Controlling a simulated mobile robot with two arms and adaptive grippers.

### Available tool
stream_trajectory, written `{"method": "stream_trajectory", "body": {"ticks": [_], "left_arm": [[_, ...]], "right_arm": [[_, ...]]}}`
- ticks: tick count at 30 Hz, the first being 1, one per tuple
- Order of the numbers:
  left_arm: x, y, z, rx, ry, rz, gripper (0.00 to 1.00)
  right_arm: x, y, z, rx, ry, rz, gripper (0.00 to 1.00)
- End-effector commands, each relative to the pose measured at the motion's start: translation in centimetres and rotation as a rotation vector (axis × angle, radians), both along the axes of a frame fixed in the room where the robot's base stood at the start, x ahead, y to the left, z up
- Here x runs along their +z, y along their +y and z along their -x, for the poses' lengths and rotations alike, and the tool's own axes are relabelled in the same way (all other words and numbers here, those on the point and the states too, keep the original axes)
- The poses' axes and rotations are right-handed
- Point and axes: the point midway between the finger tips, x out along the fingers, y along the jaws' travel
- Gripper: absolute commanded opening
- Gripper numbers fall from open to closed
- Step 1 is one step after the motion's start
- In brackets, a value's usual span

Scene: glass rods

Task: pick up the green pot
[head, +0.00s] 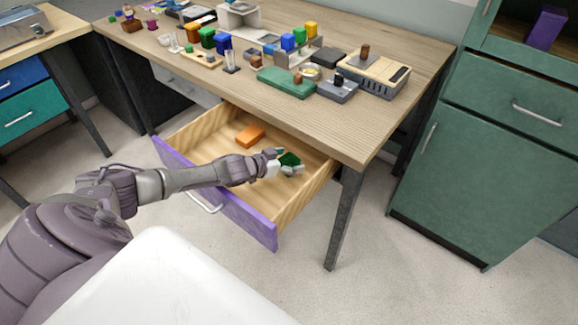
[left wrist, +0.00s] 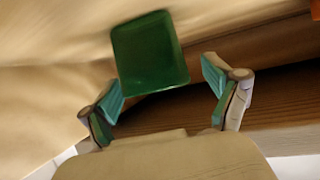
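The green pot (head: 289,159) is inside the open wooden drawer, toward its right end. In the left wrist view the pot (left wrist: 150,50) is a dark green, squarish shape just beyond the fingertips. My left gripper (head: 283,165) reaches over the purple drawer front and is at the pot, partly covering it. In the left wrist view my left gripper (left wrist: 163,80) is open, with its fingers spread on either side and a gap between each finger and the pot. My right gripper is not in view.
The drawer has a purple front (head: 240,215) and wooden walls close to my arm. An orange block (head: 250,136) lies in it, left of the pot. The tabletop (head: 310,120) overhangs behind, crowded with many small items. A green cabinet (head: 470,170) stands at right.

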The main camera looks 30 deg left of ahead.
Motion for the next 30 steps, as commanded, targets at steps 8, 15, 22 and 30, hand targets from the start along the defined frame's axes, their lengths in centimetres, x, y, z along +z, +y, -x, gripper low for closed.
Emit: {"method": "stream_trajectory", "body": {"ticks": [8,15,22,30], "left_arm": [[0.0,0.0,0.0,0.000,0.000,0.000,0.42],[0.1,0.0,0.0,0.000,-0.001,0.000,0.19],[0.2,0.2,0.2,0.000,-0.001,-0.001,0.18],[4.1,0.7,0.6,-0.002,-0.005,-0.002,0.18]], "right_arm": [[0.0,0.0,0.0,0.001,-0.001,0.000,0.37],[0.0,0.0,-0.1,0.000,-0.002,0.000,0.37],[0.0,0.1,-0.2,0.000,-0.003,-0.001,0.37],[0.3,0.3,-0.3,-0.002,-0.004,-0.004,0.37]]}}
